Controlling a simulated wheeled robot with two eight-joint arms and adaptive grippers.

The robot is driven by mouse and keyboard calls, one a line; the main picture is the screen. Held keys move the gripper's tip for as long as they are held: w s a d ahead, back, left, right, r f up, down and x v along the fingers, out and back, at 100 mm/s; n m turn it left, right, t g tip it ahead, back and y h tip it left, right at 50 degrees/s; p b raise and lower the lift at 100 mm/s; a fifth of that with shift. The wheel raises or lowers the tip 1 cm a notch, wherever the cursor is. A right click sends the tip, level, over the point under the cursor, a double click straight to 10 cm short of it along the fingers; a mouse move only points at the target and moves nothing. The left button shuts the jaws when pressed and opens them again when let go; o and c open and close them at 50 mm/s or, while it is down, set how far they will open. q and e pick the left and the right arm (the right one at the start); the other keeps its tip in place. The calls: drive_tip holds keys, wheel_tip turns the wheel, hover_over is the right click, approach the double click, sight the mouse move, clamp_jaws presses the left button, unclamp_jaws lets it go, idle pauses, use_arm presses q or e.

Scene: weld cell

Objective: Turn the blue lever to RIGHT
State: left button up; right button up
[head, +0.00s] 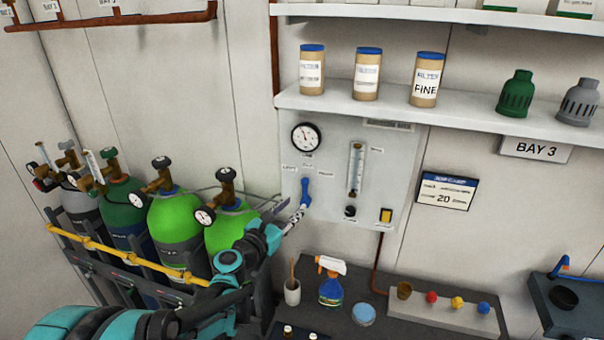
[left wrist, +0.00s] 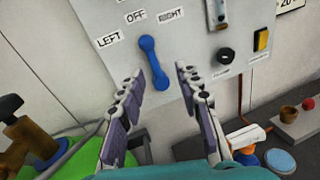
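The blue lever (head: 305,192) is on the grey wall panel (head: 335,205), below the labels LEFT, OFF and RIGHT. It stands roughly upright, its upper end below the OFF label. My left gripper (head: 299,213) is just below and in front of the lever in the head view. In the left wrist view its fingers (left wrist: 160,75) are apart, with the lever's lower end between the tips in the picture. Nothing is held, and contact cannot be told. My right gripper is not in view.
Gas cylinders (head: 175,228) stand behind a yellow rail on the left. The panel also bears a gauge (head: 306,137), a flowmeter (head: 355,170), a black knob (head: 350,211) and a yellow switch (head: 386,215). A spray bottle (head: 331,285) stands on the bench below. A shelf (head: 440,118) juts out above.

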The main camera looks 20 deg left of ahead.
sight(304, 188)
use_arm(q)
drive_tip(key=shift+n, duration=0.7)
drive_tip(key=x, duration=0.2)
drive_tip(key=a+x, duration=0.1)
drive_tip(key=x, duration=0.5)
drive_tip(key=shift+w+a+r, duration=0.2)
drive_tip(key=shift+w+r, duration=0.05)
drive_tip(key=shift+w, duration=0.1)
clamp_jaws()
